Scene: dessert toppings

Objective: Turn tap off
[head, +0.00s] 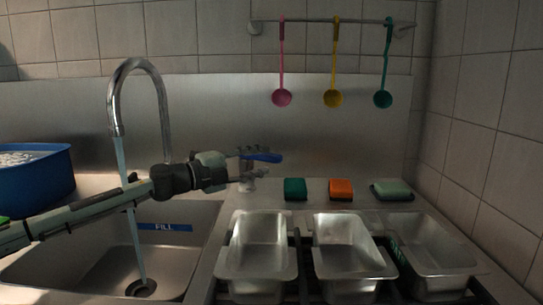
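The tap's curved metal spout (140,64) rises over the sink at the left, and a stream of water (128,200) runs from it down to the drain. The tap's blue lever handle (264,157) sticks out to the right on a metal valve body behind the sink's right edge. My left gripper (256,174) reaches in from the left, with its fingers just below and in front of the blue handle. I cannot tell whether they touch it or how far they are open. The gripper hides part of the valve. My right gripper is not in view.
The sink (85,262) carries a blue "FILL" label (165,227). A blue tub (35,190) stands at the left. Several metal pans, including one (258,238), sit at right, with green and orange sponges (341,189) behind. Ladles hang from a wall rail (350,21).

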